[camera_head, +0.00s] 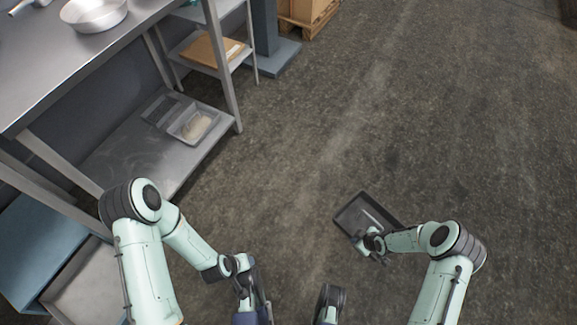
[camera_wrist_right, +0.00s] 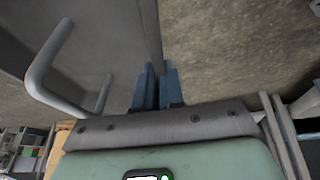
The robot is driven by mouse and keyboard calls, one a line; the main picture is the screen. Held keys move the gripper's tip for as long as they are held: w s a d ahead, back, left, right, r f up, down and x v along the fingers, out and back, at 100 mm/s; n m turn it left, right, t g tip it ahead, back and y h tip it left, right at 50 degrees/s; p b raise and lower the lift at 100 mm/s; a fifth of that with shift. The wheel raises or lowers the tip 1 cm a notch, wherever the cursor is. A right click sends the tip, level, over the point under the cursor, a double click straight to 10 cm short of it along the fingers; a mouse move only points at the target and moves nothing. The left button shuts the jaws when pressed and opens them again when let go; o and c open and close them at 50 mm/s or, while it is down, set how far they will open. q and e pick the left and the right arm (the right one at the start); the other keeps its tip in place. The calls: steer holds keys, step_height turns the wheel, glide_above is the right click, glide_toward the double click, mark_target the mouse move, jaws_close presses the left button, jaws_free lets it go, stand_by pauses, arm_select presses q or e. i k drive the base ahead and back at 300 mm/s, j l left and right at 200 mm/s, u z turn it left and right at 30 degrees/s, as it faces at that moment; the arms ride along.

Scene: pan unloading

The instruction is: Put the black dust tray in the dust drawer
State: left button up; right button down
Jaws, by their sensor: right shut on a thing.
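The black dust tray (camera_head: 352,217) is a shallow dark rectangular tray held above the floor, right of centre in the head view. My right gripper (camera_head: 374,243) is shut on its near edge. In the right wrist view the blue fingers of my right gripper (camera_wrist_right: 158,88) pinch the rim of the tray (camera_wrist_right: 100,35), whose grey face fills the upper left. My left gripper (camera_head: 250,290) points down near the bottom centre of the head view; its fingers are not clear. I cannot identify the dust drawer with certainty.
A metal bench (camera_head: 60,65) with a pan (camera_head: 93,12) stands at left. Its lower shelf (camera_head: 130,150) holds a grey tray (camera_head: 163,110) and a container (camera_head: 210,116) with beige contents. A blue box (camera_head: 40,235) is at lower left. Floor (camera_head: 420,110) is clear at centre and right.

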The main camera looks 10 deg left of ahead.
mark_target(110, 298)
steer(key=k+z, duration=0.15)
steer(key=z, duration=0.3)
steer(key=k+z, duration=0.1)
steer(key=z, duration=0.35)
steer(key=k+z, duration=0.15)
steer(key=z, duration=0.35)
steer(key=k+z, duration=0.15)
steer(key=z, duration=0.25)
steer(key=k+j+z, duration=0.1)
steer(key=z, duration=0.3)
steer(key=k+z, duration=0.15)
steer(key=z, duration=0.2)
steer(key=k+u, duration=0.2)
steer(key=k+j+u, duration=0.1)
steer(key=u, duration=1.9)
steer(key=j+u, duration=0.1)
steer(key=u, duration=2.15)
steer(key=i+u, duration=0.1)
steer(key=u, duration=1.6)
steer(key=i, duration=0.05)
